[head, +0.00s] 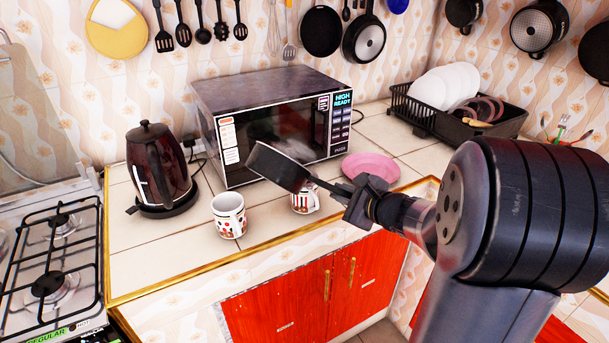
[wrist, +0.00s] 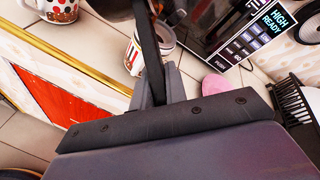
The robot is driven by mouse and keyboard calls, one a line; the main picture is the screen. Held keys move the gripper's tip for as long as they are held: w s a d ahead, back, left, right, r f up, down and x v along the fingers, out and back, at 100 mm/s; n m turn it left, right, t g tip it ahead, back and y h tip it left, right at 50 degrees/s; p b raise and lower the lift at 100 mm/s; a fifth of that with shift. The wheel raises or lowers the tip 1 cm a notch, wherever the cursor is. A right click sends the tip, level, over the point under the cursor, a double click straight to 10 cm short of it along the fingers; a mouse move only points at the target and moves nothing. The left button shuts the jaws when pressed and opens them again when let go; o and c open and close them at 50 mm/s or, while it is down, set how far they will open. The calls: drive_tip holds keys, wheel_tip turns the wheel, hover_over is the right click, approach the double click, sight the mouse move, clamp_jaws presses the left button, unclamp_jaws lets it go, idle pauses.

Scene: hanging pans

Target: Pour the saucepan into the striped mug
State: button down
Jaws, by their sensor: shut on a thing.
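The dark saucepan (head: 277,166) is held in the air by my gripper (head: 352,196), which is shut on its handle. The pan is tilted, its left side higher than its handle side, and pale vapour shows above it. The striped mug (head: 305,202) stands upright on the counter below the pan, near the front edge, partly hidden by the pan and handle. In the wrist view the dark handle (wrist: 151,50) runs up from the jaws, and the striped mug (wrist: 133,57) shows beside it. I cannot see the pan's contents.
A dotted mug (head: 229,216) stands left of the striped mug. A kettle (head: 158,170), a microwave (head: 270,115) and a pink plate (head: 371,167) are close by. A dish rack (head: 455,122) stands at the back right. A gas hob (head: 50,260) is at far left.

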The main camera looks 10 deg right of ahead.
drive_tip(key=shift+m+p, duration=0.4)
drive_tip(key=shift+p, duration=1.05)
idle(0.6)
drive_tip(key=shift+a+f+m+g+y+p, duration=0.1)
drive_tip(key=shift+f+m+g+y+p, duration=0.4)
drive_tip(key=shift+p, duration=0.6)
idle(0.8)
drive_tip(key=shift+f+p, duration=0.2)
drive_tip(key=shift+p, duration=0.75)
drive_tip(key=shift+s+m+g+y+p, duration=0.1)
drive_tip(key=shift+m+g+y+p, duration=0.35)
drive_tip(key=shift+p, duration=1.2)
